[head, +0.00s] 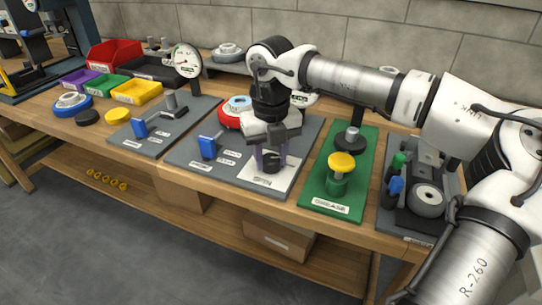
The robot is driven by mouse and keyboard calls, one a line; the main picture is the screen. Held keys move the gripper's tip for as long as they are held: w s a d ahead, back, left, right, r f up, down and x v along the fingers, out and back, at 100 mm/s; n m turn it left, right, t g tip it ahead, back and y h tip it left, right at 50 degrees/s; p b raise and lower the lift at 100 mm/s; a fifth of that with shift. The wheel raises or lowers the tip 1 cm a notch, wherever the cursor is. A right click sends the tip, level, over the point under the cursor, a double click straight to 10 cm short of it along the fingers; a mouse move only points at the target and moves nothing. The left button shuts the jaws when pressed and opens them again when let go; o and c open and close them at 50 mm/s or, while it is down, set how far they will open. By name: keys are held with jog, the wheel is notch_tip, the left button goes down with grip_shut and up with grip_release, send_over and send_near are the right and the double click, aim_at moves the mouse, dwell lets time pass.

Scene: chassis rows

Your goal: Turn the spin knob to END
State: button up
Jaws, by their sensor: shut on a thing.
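The spin knob (271,164) is dark and sits on a white plate (258,184) marked SPIN, at the right end of a grey panel (225,182) on the bench. My gripper (271,157) points straight down over it, its two fingers on either side of the knob, shut on it. The fingers and wrist hide much of the knob. Its pointer and any END mark cannot be made out from here.
On the same panel stand a blue-handled lever (208,147) and a red round part (229,118). A green panel (316,196) with a yellow knob (341,162) is close on the right. A gauge (185,60) and coloured bins (137,91) are at the left.

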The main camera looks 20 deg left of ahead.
aim_at(271, 158)
jog(key=o, duration=1)
notch_tip(271, 158, up, 14)
jog(key=p, duration=0.1)
jog(key=shift+f, duration=0.1)
dwell(0.4)
